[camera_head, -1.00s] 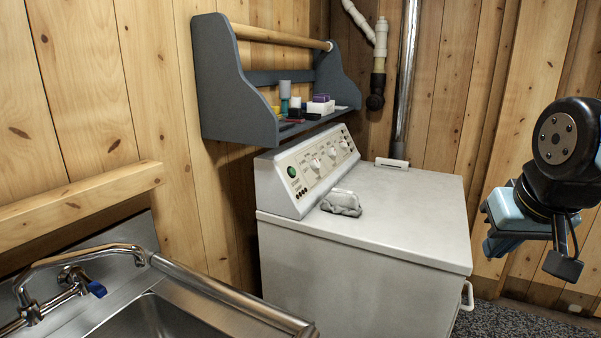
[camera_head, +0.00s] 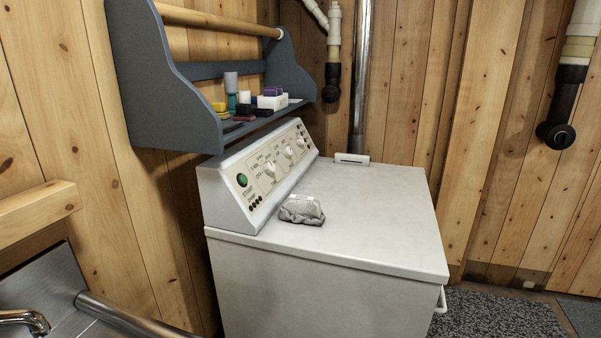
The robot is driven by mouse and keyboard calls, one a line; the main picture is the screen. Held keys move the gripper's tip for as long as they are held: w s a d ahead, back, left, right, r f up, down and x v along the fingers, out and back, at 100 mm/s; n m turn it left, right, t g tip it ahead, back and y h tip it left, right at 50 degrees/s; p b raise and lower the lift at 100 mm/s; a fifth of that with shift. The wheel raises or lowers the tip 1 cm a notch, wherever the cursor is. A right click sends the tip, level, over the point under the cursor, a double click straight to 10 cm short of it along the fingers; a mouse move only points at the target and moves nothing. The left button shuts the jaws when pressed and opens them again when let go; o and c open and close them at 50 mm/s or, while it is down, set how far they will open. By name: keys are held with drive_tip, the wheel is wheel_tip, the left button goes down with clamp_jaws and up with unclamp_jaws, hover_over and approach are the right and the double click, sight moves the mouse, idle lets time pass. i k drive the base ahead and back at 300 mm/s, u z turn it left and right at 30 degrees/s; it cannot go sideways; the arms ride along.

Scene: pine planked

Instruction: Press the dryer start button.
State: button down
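The dryer (camera_head: 375,215) is a white box-shaped machine in the middle of the view, against the plank wall. Its slanted control panel (camera_head: 225,190) runs along the left side of the top. The round green start button (camera_head: 242,180) is at the near end of the panel, with several white knobs further along it. The button is in plain sight with nothing in front of it. My gripper is not in view.
A grey cloth-like bundle (camera_head: 302,210) lies on the dryer top beside the panel. A blue-grey wall shelf (camera_head: 165,100) with small items overhangs the panel's far part. A metal sink (camera_head: 50,290) is at lower left. Speckled floor (camera_head: 495,315) is clear at right.

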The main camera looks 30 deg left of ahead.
sight(243, 179)
drive_tip(key=z, duration=0.1)
drive_tip(key=k, duration=1.05)
drive_tip(key=u, duration=0.65)
drive_tip(key=i, duration=1)
